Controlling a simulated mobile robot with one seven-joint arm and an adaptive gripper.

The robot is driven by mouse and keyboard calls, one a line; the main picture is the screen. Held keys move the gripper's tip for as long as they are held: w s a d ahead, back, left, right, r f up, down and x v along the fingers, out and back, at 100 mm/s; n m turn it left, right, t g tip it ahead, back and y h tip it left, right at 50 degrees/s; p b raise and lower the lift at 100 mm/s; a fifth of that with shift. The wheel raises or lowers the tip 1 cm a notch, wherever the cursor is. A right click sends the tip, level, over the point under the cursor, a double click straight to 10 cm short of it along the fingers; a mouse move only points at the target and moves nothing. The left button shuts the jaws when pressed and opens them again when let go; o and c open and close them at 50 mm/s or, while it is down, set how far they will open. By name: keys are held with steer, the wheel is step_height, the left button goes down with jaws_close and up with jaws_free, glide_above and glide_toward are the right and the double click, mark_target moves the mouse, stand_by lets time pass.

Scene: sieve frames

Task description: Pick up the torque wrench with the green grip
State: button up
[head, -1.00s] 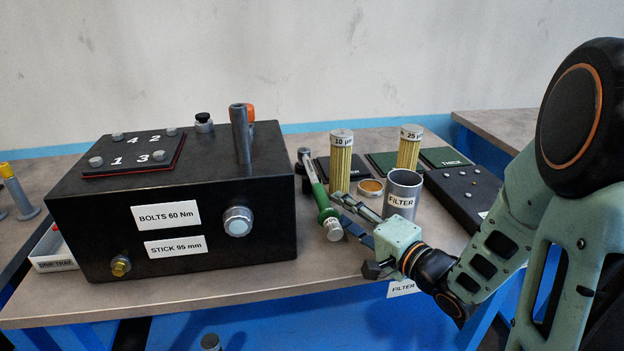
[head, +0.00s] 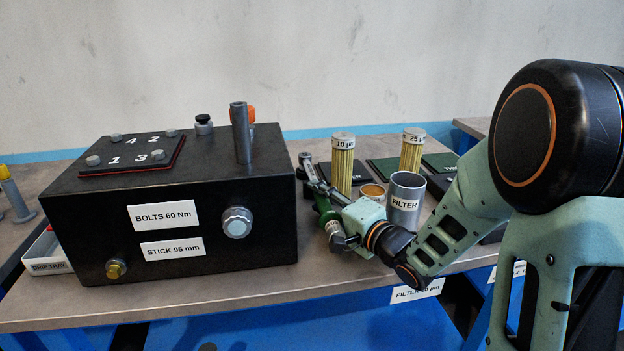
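The torque wrench with the green grip (head: 323,206) lies on the table just right of the black box. Its grey ratchet head points to the back and its knob end to the front. My gripper (head: 328,212) is right at the grip, reaching in from the right. One finger shows across the far part of the wrench and the other near its knob end, with green between them. The fingers look spread apart. My gripper body hides part of the grip, and I cannot tell whether the fingers touch it.
The black box (head: 270,200) stands close left of the wrench. A grey FILTER cup (head: 404,205) stands close behind my gripper. Two yellow filter cartridges (head: 343,165) (head: 412,152) and an orange-topped tin (head: 373,190) stand further back.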

jaws_close()
steer(key=shift+r, duration=0.2)
